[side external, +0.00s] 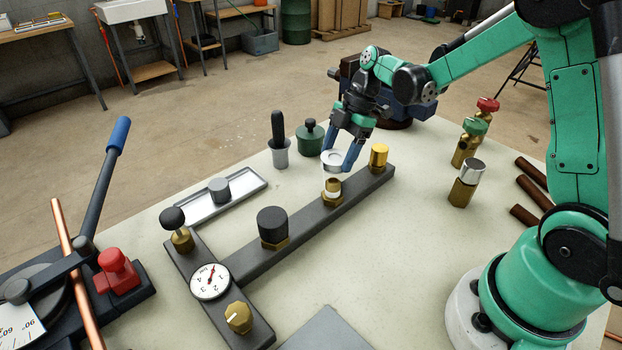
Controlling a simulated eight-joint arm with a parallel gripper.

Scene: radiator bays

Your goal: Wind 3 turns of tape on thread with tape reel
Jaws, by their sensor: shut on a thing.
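My gripper (342,163) points down over the dark rail and is shut on a white ring-shaped tape reel (331,156). The reel is held just above a brass threaded fitting (333,190) on the rail. A white band shows around the fitting's upper part, below the brass top. A small gap seems to lie between the reel and the fitting. I cannot tell how many turns of tape are on the thread, or whether a strand joins the reel to it.
The dark rail (345,202) also carries a gold-capped fitting (378,157), a black-capped fitting (272,227) and a pressure gauge (210,281). A grey cup with a black handle (279,145), a green pot (309,138) and a tray (213,198) stand behind. Valves (465,182) stand right; the table between is clear.

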